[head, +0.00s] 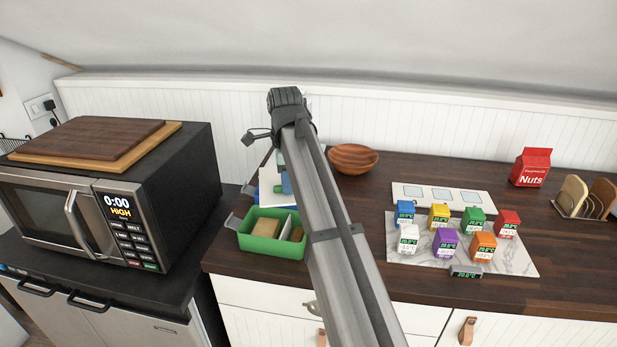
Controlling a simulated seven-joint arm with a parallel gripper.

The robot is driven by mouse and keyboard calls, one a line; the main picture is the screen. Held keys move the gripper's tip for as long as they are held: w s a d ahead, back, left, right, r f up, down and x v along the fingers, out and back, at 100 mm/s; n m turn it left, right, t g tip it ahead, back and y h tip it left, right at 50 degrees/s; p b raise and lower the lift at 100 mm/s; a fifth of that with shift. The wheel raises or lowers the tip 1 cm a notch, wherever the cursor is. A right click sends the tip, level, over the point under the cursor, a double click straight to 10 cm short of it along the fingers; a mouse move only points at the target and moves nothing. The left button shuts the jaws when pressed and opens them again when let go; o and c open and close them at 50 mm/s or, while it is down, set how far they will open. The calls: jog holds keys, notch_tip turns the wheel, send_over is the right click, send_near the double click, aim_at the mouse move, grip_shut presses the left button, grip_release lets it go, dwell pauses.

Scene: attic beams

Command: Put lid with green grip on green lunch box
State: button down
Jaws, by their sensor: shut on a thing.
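The green lunch box (272,234) stands open on the wooden counter, left of my arm. It holds a tan block and other contents, with a white piece in it; part of its right side is close to my arm. My arm crosses the middle of the view and hides what lies behind it. I cannot make out my gripper's fingers or what they hold. No lid with a green grip can be made out. Behind the green box, a white panel with a blue part (286,184) sits by a blue box (268,193), partly hidden by my arm.
A black microwave (75,205) with cutting boards stands left. A wooden bowl (353,158) is behind, right of my arm. Several coloured cartons stand on a marble board (510,260). A white tray (440,196), a red Nuts bag (531,167) and a rack (588,205) are farther right.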

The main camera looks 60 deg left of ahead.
aim_at(288, 198)
jog(key=shift+s+d+n, duration=0.4)
jog(key=shift+s+n, duration=0.05)
jog(key=shift+n, duration=0.55)
jog(key=n, duration=0.2)
jog(key=d+n, duration=0.1)
jog(key=shift+s+n, duration=0.15)
jog(key=shift+n, duration=0.25)
jog(key=n, duration=0.4)
jog(key=shift+d+f, duration=0.1)
jog(key=shift+d, duration=0.1)
jog(key=n, duration=0.4)
jog(key=shift+f, duration=0.1)
jog(key=shift+f, duration=2.9)
jog(key=shift+f, duration=0.5)
